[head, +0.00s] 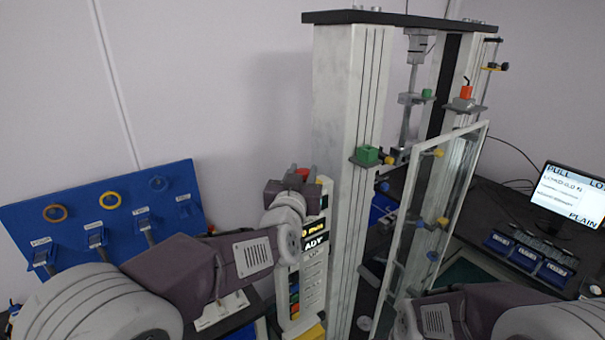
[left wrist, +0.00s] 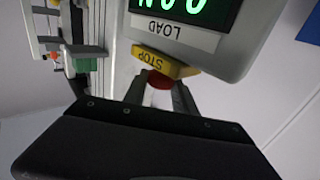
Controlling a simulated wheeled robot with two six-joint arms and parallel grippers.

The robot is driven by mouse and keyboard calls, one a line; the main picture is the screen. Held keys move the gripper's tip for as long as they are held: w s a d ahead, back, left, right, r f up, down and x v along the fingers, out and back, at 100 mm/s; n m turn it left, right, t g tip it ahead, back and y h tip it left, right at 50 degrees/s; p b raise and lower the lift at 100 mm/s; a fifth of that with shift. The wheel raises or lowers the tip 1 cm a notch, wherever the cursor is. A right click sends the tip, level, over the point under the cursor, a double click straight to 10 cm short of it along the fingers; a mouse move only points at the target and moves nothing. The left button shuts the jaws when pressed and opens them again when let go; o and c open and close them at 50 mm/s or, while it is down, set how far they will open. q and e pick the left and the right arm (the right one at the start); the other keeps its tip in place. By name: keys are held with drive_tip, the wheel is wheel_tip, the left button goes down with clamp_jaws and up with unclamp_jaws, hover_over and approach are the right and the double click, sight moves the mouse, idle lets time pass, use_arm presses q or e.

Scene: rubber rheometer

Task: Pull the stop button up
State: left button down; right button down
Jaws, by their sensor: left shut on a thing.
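The red stop button (head: 302,173) sits at the top of the control panel (head: 313,270) beside the machine's left column. In the left wrist view the red button (left wrist: 159,79) projects from a yellow plate marked STOP (left wrist: 160,61), next to a LOAD display (left wrist: 180,15). My left gripper (head: 303,170) is shut on the red button, with a grey finger on each side of it. It also shows in the left wrist view (left wrist: 159,88). The fingers hide part of the button. Part of my right arm shows at the lower right, but its gripper is out of frame.
The tall machine frame (head: 345,130) stands right beside my left gripper. A clear door (head: 447,210) stands open in front of it. A blue tool board (head: 100,205) is at the left. A monitor (head: 568,195) and blue trays (head: 530,253) are at the right.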

use_arm(q)
drive_tip(key=shift+r+p, duration=0.35)
drive_tip(key=shift+r, duration=0.2)
drive_tip(key=shift+f, duration=0.1)
drive_tip(key=c, duration=1.3)
unclamp_jaws()
drive_tip(key=shift+o, duration=1.4)
drive_tip(key=shift+w, duration=0.25)
drive_tip(key=shift+w+d+f, duration=0.15)
drive_tip(key=shift+w, duration=0.3)
drive_tip(key=s+a+b, duration=0.1)
drive_tip(key=s+b, duration=0.1)
drive_tip(key=s, duration=0.7)
drive_tip(key=shift+a, duration=0.3)
use_arm(e)
drive_tip(key=shift+w+f, duration=0.3)
drive_tip(key=shift+f, duration=0.65)
use_arm(q)
drive_tip(key=shift+w+f, duration=0.1)
